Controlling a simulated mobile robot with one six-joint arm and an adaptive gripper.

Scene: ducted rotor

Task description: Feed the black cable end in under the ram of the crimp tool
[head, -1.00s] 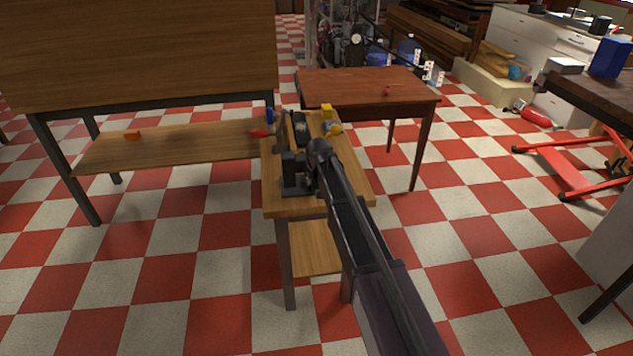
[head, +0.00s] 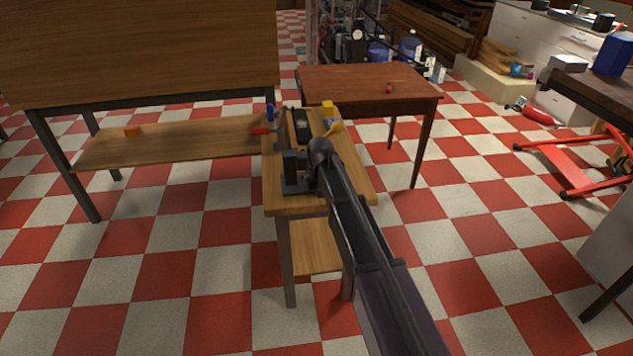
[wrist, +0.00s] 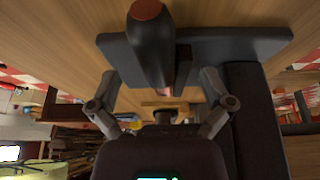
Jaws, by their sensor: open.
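The crimp tool (head: 293,172) is a dark block on the small wooden bench, just left of my gripper (head: 318,150), which my own arm partly hides in the head view. In the wrist view my gripper (wrist: 160,78) has its two fingers spread wide apart. A thick black cylinder with a red-brown end (wrist: 150,40) stands between the fingers, with room on both sides. I cannot tell whether it is the cable end or a part of the tool. A dark plate (wrist: 240,43) lies beyond it. The ram cannot be made out.
The bench top (head: 350,188) also holds a black tray (head: 302,124), a yellow block (head: 328,106) and a red item (head: 262,131). A red-brown table (head: 365,85) stands behind. A low wooden shelf (head: 190,140) lies left. The checkered floor is clear at the front.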

